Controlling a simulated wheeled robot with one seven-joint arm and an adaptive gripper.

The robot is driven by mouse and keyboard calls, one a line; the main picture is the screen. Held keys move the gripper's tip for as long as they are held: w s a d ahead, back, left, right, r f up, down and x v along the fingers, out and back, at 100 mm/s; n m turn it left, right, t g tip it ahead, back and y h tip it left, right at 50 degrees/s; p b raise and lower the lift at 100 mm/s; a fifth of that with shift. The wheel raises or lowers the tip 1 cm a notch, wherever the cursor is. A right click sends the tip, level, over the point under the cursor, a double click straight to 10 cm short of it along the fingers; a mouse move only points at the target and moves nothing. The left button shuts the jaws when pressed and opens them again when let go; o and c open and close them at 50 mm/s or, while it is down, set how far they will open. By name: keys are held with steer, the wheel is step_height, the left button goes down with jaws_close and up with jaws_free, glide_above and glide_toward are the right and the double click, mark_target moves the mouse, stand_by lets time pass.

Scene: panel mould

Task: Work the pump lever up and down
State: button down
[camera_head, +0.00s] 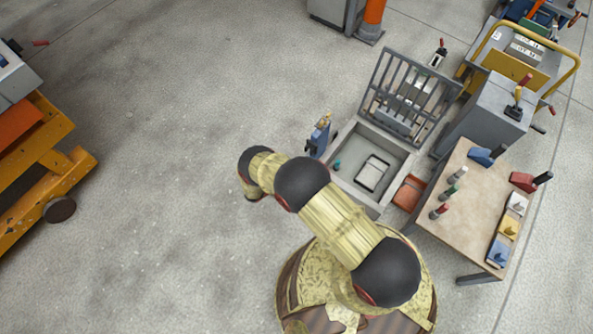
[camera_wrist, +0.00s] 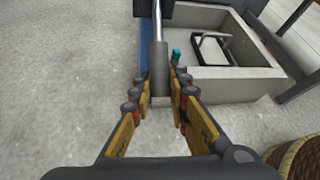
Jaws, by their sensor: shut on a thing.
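The pump lever (camera_wrist: 157,55) is a grey rod with a thicker grey sleeve at its near end. In the wrist view it runs from the dark pump head down between my fingers. My gripper (camera_wrist: 160,88) is shut on the lever's sleeved end, one yellow-and-black finger on each side. The blue pump body (camera_wrist: 143,45) shows beside the lever. In the head view the blue pump (camera_head: 319,136) stands at the left side of the grey basin, and my own arm hides the gripper's fingers and most of the lever.
The grey basin (camera_head: 349,129) holds a frame-like handle or plate (camera_head: 372,174); a barred rack (camera_head: 408,95) stands behind it. A small teal knob (camera_wrist: 176,55) is close to my right finger. A workbench (camera_head: 459,218) with tools is at the right.

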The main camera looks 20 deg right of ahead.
steer(key=shift+f, duration=0.1)
steer(key=c, duration=1.8)
jaws_free()
steer(key=shift+o, duration=0.6)
steer(key=v, duration=1.2)
steer(key=shift+f, duration=0.1)
